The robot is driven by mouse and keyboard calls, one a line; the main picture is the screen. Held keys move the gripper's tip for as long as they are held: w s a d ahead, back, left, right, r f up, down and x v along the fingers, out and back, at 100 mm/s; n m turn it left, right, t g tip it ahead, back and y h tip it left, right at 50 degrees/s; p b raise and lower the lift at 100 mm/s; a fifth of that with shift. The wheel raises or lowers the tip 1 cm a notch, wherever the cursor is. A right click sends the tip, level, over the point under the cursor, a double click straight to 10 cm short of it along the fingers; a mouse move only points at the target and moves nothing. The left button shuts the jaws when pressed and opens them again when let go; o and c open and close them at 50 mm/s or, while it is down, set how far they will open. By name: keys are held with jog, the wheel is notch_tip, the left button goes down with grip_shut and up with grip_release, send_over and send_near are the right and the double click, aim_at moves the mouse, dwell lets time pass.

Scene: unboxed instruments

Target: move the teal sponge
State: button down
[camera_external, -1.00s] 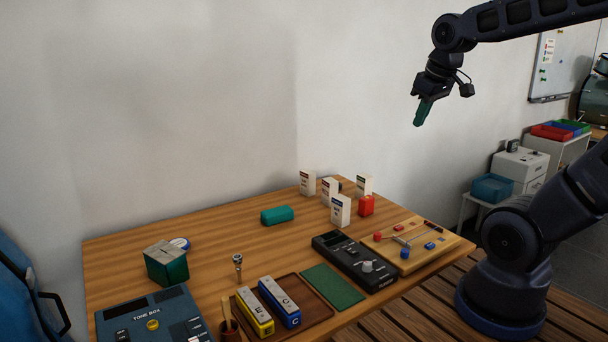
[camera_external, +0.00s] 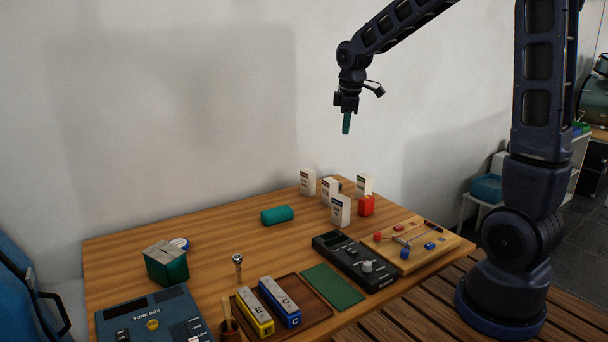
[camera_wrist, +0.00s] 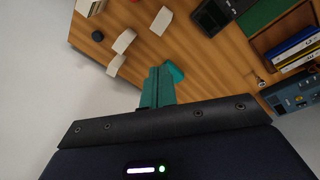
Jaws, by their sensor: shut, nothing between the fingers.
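The teal sponge (camera_external: 277,215) lies flat on the wooden table, towards the back near the wall. In the wrist view the sponge (camera_wrist: 175,72) shows just beyond my fingertips, partly hidden by them. My gripper (camera_external: 346,124) is shut and empty, with teal-green fingers pointing down. It hangs high above the back right of the table, well apart from the sponge, which is below and to the left. In the wrist view my gripper's fingers (camera_wrist: 158,82) are together.
A dark green box (camera_external: 167,264) is at left. A black device (camera_external: 354,260), a green mat (camera_external: 332,286) and a brown tray (camera_external: 313,315) are in front. Bare table (camera_external: 215,235) lies left of the sponge.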

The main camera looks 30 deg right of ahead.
jog(key=w+a+f+n+g, duration=0.15)
jog(key=w+f+n, duration=0.25)
jog(key=w+f, duration=0.6)
jog(key=w+a+f+n+g, duration=0.1)
jog(key=w+a+f+n, duration=0.15)
jog(key=w+f, duration=0.65)
jog(key=shift+n+t+y, duration=0.25)
jog(key=shift+n+y, duration=0.05)
jog(key=shift+n, duration=0.15)
jog(key=f, duration=0.4)
jog(key=s+f, duration=0.1)
jog(key=f, duration=0.7)
jog(key=shift+s+f, duration=0.35)
jog(key=shift+f, duration=0.05)
jog(key=shift+a, duration=1.95)
jog(key=a, duration=2)
jog(key=shift+a, duration=0.25)
jog(key=shift+d, duration=0.15)
